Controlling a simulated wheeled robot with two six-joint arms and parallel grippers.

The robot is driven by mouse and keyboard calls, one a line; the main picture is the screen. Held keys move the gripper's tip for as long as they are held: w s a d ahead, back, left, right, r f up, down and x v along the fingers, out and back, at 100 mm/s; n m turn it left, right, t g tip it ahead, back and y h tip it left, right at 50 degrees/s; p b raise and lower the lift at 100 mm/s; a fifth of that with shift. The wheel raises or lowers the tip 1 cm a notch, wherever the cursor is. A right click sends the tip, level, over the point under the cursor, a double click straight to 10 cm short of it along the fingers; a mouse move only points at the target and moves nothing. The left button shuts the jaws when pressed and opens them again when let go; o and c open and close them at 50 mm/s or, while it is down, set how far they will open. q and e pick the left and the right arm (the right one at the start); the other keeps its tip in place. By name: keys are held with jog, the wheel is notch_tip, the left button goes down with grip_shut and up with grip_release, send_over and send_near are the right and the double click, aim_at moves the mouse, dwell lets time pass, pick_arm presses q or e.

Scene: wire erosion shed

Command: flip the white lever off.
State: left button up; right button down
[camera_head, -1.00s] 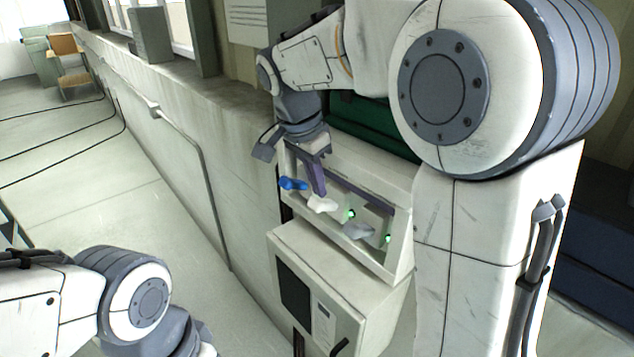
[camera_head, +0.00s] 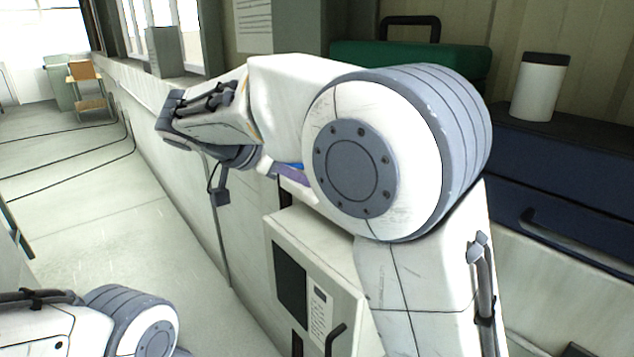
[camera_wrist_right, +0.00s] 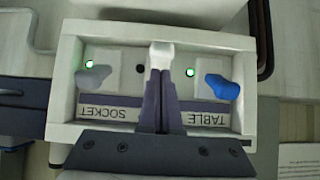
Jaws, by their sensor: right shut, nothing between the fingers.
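The white lever (camera_wrist_right: 161,52) stands in the middle of the switch panel (camera_wrist_right: 205,35) in the right wrist view. My right gripper (camera_wrist_right: 160,74) is shut and empty, its fingertips at the white lever's near end; I cannot tell whether they touch. The lamp (camera_wrist_right: 140,68) between the white and grey levers is dark. In the head view my right arm hides the white lever and most of the panel. My left gripper is out of view.
A grey lever (camera_wrist_right: 94,76) and a blue lever (camera_wrist_right: 222,87) flank the white one, with green lamps lit beside them. A white cabinet (camera_head: 312,240) stands below the panel. A green case (camera_head: 410,58) and a white canister (camera_head: 539,88) are behind my arm.

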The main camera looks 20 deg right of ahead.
pick_arm(q)
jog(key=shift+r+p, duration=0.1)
jog(key=shift+p, duration=0.8)
pick_arm(e)
jog(key=shift+r, duration=0.15)
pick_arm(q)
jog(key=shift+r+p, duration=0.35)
pick_arm(e)
jog(key=shift+r, duration=0.75)
